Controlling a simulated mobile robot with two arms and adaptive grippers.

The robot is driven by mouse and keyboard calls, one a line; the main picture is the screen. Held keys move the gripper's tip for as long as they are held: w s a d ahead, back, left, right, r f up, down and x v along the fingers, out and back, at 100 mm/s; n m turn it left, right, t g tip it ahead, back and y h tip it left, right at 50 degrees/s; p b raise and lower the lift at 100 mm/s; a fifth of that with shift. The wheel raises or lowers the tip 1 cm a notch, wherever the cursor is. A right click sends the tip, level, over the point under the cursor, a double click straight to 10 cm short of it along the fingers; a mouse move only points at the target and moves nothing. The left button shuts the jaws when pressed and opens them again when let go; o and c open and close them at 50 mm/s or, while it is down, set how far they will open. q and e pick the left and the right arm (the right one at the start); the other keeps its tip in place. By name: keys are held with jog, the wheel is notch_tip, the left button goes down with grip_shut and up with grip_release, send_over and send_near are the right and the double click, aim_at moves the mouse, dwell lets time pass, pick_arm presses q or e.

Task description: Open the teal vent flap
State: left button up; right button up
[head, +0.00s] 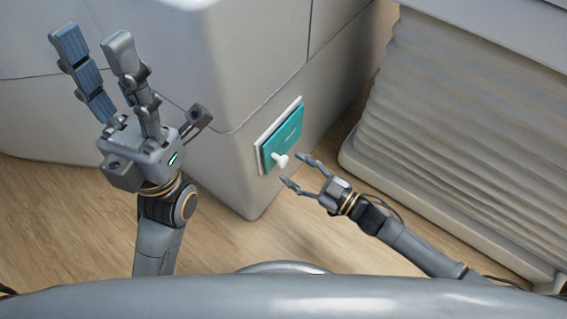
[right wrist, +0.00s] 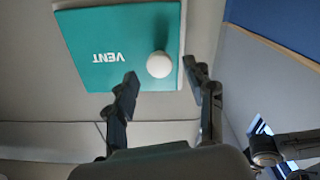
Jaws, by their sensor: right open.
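The teal vent flap (head: 284,136) sits in a white frame low on the side of a grey cabinet and looks shut. A white round knob (head: 280,160) sticks out near its lower edge. In the right wrist view the flap (right wrist: 95,50) reads "VENT" upside down, and the knob (right wrist: 159,64) lies between my fingertips. My right gripper (head: 297,172) is open in front of the knob, one finger to each side; it also shows in the right wrist view (right wrist: 160,75). Touch cannot be told. My left gripper (head: 95,45) is raised, open and empty, far left of the flap.
The grey cabinet (head: 255,60) fills the back, its corner near the flap. A ribbed grey unit (head: 450,110) stands to the right, close beside my right arm. Wooden floor (head: 235,245) shows between them and in front.

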aim_at(286, 163)
jog(key=shift+b+x, duration=0.45)
jog(key=shift+x, duration=1.65)
grip_shut()
